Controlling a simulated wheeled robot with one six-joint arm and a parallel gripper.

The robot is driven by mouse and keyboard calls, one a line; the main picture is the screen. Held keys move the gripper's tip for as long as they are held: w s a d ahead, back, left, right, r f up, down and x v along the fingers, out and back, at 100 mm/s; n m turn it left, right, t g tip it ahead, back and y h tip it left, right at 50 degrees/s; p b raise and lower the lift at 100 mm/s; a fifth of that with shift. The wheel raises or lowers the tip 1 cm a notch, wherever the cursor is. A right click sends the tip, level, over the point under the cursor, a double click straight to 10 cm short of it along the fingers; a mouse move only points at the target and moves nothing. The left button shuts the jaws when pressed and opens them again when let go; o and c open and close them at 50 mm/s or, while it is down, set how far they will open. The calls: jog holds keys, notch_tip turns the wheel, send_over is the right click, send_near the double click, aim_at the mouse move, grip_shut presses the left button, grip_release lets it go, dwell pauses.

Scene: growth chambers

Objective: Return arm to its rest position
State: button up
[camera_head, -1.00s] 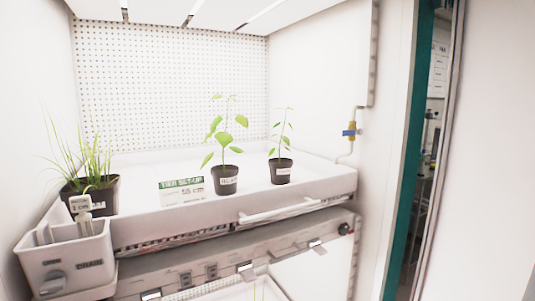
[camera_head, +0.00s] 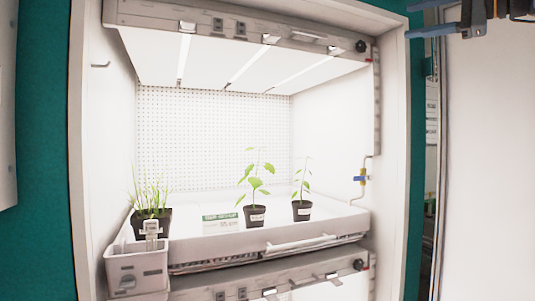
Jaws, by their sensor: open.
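My gripper (camera_head: 418,19) is at the top right corner of the head view, partly cut off by the top edge. Its dark fingers with blue parts point left, and it is open, with nothing seen between the fingers. It hangs in front of the chamber's right frame and the pale door, apart from the plants and tray. The rest of my arm is mostly out of view.
The growth chamber stands open. Its white tray (camera_head: 340,223) holds a grassy pot (camera_head: 152,222), two leafy potted plants (camera_head: 255,214) (camera_head: 301,211) and a sign (camera_head: 221,221). A grey caddy (camera_head: 137,268) hangs at the front left. A pale door (camera_head: 490,170) stands at right.

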jog(key=w+a+f+m+g+h, duration=0.15)
jog(key=w+f, duration=0.35)
jog(key=f, duration=0.6)
jog(key=w+a+f+m+h, duration=0.1)
jog(key=w+a+f+h, duration=0.15)
jog(key=w+f, duration=0.65)
jog(key=s+a+f+n+g+h, duration=0.1)
jog(key=s+a+f+g+h, duration=0.15)
jog(key=f, duration=0.95)
jog(key=s+a+f+g+h, duration=0.1)
jog(key=s+a+f+g, duration=0.15)
jog(key=f, duration=0.95)
jog(key=s+a+f+n+g+h, duration=0.1)
jog(key=s+a+f+n+g, duration=0.15)
jog(key=s+f, duration=0.55)
jog(key=s+a+f+n+g+h, duration=0.15)
jog(key=s+a+f, duration=0.25)
jog(key=f, duration=0.7)
jog(key=s+a+f+n+g+h, duration=0.1)
jog(key=s+f+n, duration=0.3)
jog(key=s+f, duration=0.4)
jog(key=s+a+f+n+h, duration=0.2)
jog(key=s+f+n, duration=0.3)
jog(key=s+f, duration=0.3)
jog(key=s+a, duration=0.1)
jog(key=s, duration=0.2)
jog(key=shift+s+g, duration=0.35)
jog(key=shift+s, duration=0.05)
